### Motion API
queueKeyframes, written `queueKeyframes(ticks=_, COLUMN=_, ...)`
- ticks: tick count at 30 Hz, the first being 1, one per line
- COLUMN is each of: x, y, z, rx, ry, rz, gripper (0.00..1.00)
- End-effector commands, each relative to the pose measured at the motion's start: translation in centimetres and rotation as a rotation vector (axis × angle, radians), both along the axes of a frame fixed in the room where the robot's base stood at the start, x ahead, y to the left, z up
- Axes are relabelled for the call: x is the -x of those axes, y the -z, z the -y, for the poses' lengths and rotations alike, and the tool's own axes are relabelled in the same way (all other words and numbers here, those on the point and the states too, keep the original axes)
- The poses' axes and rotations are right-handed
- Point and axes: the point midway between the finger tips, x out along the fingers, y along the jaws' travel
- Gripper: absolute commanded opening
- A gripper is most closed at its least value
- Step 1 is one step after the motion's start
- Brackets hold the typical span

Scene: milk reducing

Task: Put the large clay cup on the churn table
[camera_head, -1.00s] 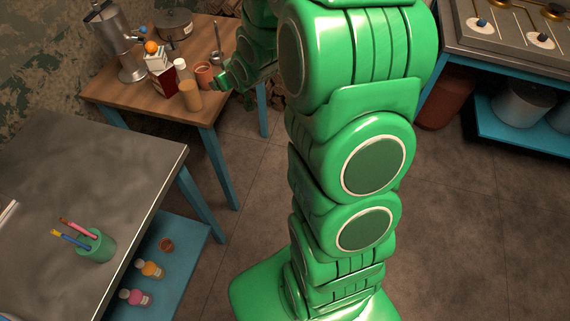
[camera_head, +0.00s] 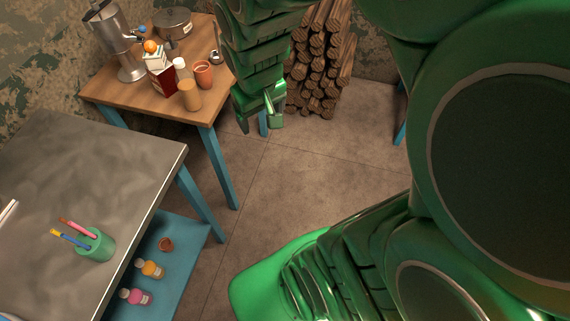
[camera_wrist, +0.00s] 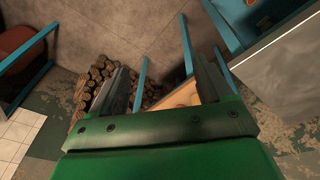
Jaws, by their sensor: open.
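A terracotta clay cup (camera_head: 203,76) stands upright on the wooden table (camera_head: 118,92) at the upper left of the head view. The table also holds a tall metal churn-like vessel (camera_head: 118,45). A smaller clay cup (camera_head: 166,244) is on the blue shelf under the grey table. My gripper (camera_head: 262,110) hangs to the right of the wooden table, apart from the cup. In the wrist view my gripper (camera_wrist: 166,68) has its fingers wide apart with nothing between them. The clay cup does not show there.
Near the cup stand a tan cylindrical container (camera_head: 189,96), a white-capped bottle (camera_head: 180,70), a carton (camera_head: 160,75) and a lidded pot (camera_head: 173,25). The grey metal table (camera_head: 90,165) is at left. Stacked logs (camera_head: 322,60) lie behind my gripper. Open floor lies right of the tables.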

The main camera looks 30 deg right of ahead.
Motion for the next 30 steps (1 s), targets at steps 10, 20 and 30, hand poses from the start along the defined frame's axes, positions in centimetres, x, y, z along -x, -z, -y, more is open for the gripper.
queueKeyframes(ticks=10, x=11.8, y=-3.7, z=-2.3, rx=-0.041, ry=0.047, rz=-0.222, gripper=0.79)
queueKeyframes(ticks=20, x=16.7, y=-5.0, z=-3.4, rx=-0.062, ry=0.059, rz=-0.318, gripper=0.79)
queueKeyframes(ticks=30, x=16.7, y=-5.0, z=-3.3, rx=-0.063, ry=0.060, rz=-0.320, gripper=0.79)
